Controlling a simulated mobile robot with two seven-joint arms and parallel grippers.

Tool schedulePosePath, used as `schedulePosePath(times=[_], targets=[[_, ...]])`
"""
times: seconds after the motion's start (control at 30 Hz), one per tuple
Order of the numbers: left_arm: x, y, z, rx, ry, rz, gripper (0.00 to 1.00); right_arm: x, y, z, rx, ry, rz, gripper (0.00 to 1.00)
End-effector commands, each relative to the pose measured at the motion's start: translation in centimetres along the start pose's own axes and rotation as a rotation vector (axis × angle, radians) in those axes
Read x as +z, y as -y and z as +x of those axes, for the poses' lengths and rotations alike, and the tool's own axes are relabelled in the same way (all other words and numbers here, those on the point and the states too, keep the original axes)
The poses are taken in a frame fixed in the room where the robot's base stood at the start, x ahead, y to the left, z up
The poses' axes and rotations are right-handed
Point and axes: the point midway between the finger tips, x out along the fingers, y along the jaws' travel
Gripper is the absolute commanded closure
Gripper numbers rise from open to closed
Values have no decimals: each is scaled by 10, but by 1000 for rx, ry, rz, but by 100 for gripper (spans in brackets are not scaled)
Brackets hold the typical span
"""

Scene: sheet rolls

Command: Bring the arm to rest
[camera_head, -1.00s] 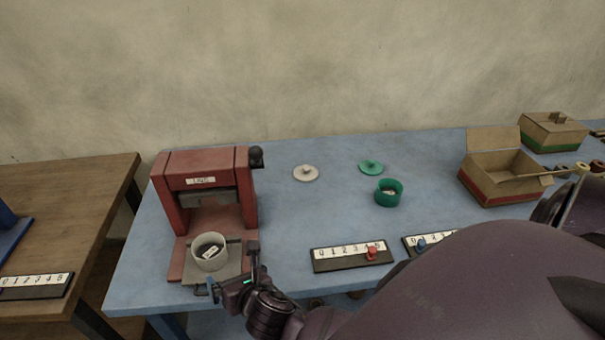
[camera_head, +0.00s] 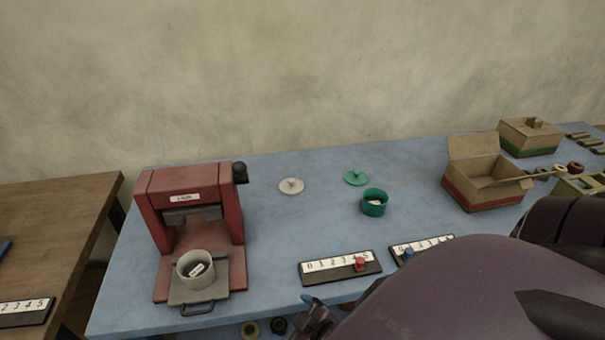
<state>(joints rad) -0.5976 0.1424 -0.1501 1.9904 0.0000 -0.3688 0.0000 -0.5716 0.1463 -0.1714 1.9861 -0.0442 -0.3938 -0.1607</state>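My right arm (camera_head: 450,295) fills the lower right of the head view. Part of its gripper (camera_head: 318,314) shows at the bottom edge, in front of the blue table (camera_head: 265,240). The gripper is apart from the red press-like machine (camera_head: 190,215) on the left. Most of the gripper is cut off or hidden, so I cannot tell whether it is open. My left gripper is not in view.
A grey cup (camera_head: 187,277) stands on the machine's handled tray (camera_head: 233,275). Numbered strips with a red peg (camera_head: 360,264) and a blue peg (camera_head: 408,255) lie near the arm. A green cup (camera_head: 374,207), two lids and an open carton (camera_head: 480,196) stand farther back.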

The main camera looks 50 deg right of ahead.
Motion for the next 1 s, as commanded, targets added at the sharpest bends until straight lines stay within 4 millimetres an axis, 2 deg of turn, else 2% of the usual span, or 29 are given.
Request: schedulePosePath(times=[0.1, 0.23, 1.0], targets=[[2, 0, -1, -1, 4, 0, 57, 7, -5, -6, 7, 1, 143, 0], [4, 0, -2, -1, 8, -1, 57, 10, -7, -9, 10, -1, 208, 0], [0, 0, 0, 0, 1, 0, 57, 10, -6, -9, 9, 0, 209, 0]])
